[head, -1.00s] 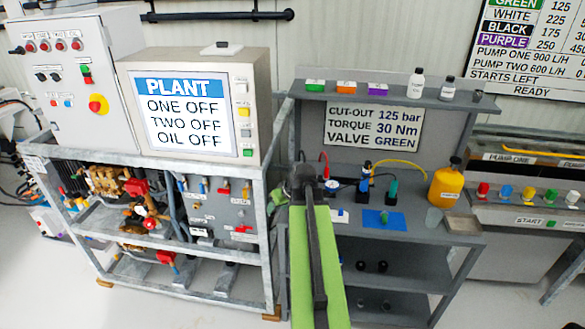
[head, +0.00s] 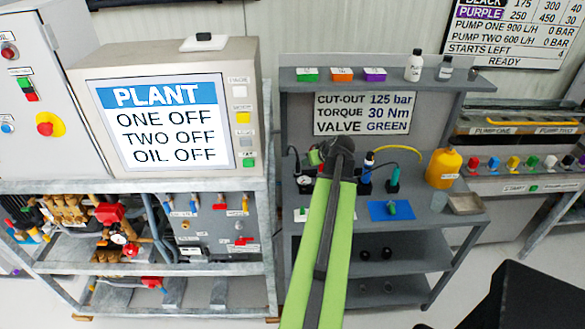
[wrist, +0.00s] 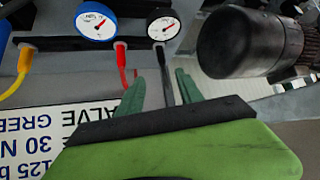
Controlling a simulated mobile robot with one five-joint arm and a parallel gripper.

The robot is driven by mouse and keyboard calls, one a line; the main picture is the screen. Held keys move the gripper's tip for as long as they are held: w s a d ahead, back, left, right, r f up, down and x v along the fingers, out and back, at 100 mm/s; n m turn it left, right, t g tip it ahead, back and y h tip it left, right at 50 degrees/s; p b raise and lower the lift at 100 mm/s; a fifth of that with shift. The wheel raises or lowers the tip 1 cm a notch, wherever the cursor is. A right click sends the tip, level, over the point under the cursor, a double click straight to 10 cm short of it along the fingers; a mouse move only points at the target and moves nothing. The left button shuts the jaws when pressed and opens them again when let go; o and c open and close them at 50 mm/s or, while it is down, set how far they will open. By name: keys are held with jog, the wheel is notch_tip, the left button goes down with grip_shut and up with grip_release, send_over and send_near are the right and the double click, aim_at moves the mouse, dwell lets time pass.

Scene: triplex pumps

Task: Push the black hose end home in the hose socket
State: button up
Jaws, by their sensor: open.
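In the wrist view, which is upside down, a black hose (wrist: 168,72) runs from a black-rimmed gauge (wrist: 164,26) into the gap between my fingers. My gripper (wrist: 160,84) is open, its two teal fingers on either side of the hose's line; I cannot tell whether they touch it. A black hose (head: 292,156) there stands beside a small gauge (head: 304,183) on the grey bench. The hose end and the socket cannot be made out clearly in either view.
A blue gauge (wrist: 96,24), a red hose (wrist: 122,64) and a yellow hose (wrist: 23,66) are close by in the wrist view. A yellow jug (head: 443,168) and a blue mat (head: 391,210) lie to the bench's right. The plant frame (head: 268,230) stands left.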

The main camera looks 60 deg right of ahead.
aim_at(299, 167)
jog(key=b+x, duration=0.8)
jog(key=x, duration=0.4)
jog(key=shift+s+a+f, duration=0.1)
jog(key=shift+a, duration=0.05)
jog(key=shift+w+f, duration=0.1)
jog(key=shift+w, duration=0.1)
jog(key=b+x, duration=0.4)
jog(key=x, duration=0.1)
jog(key=shift+s+f, duration=0.1)
jog(key=shift+f, duration=0.05)
jog(key=shift+r, duration=0.2)
grip_shut()
